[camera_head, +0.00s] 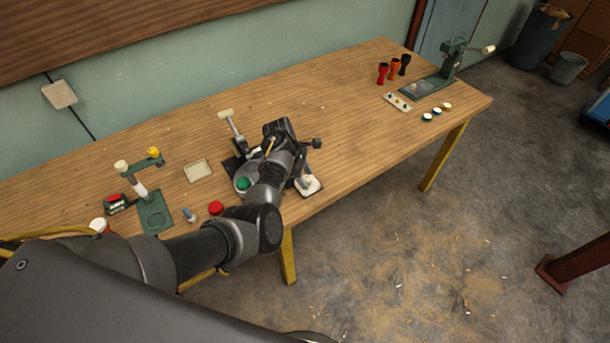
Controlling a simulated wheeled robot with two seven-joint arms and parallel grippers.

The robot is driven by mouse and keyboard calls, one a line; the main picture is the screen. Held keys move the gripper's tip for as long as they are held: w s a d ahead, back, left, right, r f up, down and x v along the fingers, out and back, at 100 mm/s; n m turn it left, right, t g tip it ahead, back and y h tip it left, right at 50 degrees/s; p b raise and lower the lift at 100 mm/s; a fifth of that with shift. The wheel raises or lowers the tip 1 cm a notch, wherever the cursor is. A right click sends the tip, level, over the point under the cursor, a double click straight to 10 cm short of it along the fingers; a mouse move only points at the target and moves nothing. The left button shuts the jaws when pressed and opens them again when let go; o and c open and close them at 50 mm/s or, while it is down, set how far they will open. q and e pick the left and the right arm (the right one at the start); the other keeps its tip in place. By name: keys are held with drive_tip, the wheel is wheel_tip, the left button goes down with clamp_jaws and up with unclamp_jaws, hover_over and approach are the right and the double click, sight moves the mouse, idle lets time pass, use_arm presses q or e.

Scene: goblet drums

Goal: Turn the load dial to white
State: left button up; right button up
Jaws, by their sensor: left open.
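My left arm reaches in from the lower left over the table, and its dark left gripper (284,135) is open above a bench device (232,163) near the table's middle. The device has a dark base and a pale T-shaped post (231,125). The arm and gripper cover much of it. A green round part (243,183) shows left of the arm, and a white plate (308,186) with a grey-blue piece shows on its right. I cannot make out which part is the load dial or its setting. Contact with the gripper cannot be told. My right gripper is out of view.
A green stand (155,212) with a yellow knob, a pale tray (198,170) and a red button (216,208) are to the left. Red, orange and black goblets (394,69) and a green lever device (432,82) stand far right. The table (340,110) is clear between.

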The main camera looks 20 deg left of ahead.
use_arm(q)
drive_tip(key=c, duration=1)
